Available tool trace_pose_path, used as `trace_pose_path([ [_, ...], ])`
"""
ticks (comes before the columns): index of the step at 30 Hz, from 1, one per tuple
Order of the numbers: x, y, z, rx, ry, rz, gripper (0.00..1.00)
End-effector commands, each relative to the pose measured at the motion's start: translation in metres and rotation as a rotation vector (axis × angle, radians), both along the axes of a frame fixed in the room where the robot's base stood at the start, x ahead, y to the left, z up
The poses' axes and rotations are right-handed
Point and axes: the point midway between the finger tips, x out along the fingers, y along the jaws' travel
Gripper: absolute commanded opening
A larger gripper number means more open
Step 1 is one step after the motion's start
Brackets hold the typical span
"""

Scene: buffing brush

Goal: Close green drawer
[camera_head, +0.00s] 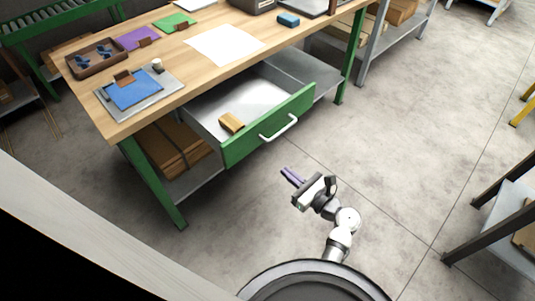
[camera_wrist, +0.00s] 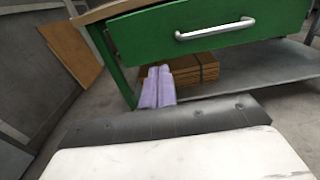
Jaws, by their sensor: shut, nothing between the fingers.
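The green drawer (camera_head: 243,143) hangs open under the wooden workbench, pulled out toward my side. Its front has a white bar handle (camera_head: 279,128), and a small yellow-brown block (camera_head: 231,122) lies inside. In the wrist view the green front (camera_wrist: 190,30) and its handle (camera_wrist: 215,28) fill the upper part. My gripper (camera_head: 291,176) is in front of the drawer, apart from it, below and right of the handle in the head view. Its purple fingers (camera_wrist: 158,88) are together and empty, and in the wrist view they appear below the drawer front, left of the handle.
The wooden workbench (camera_head: 190,72) carries a blue board (camera_head: 134,92), a white sheet (camera_head: 224,45) and a brown tray (camera_head: 95,59). Flat cardboard (camera_head: 170,150) lies on its lower shelf. A dark-framed rack (camera_head: 500,215) stands at right. Concrete floor between is clear.

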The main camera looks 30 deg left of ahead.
Motion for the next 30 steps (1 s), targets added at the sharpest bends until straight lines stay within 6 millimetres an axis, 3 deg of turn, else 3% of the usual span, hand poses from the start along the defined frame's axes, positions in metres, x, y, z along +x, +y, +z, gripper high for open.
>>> trace_pose_path([
  [18, 0.039, 0.108, 0.003, -0.001, -0.003, 0.003, 0.00],
  [24, 0.046, 0.126, 0.002, -0.002, -0.005, 0.001, 0.00],
  [30, 0.047, 0.129, 0.001, -0.002, -0.005, 0.000, 0.00],
])
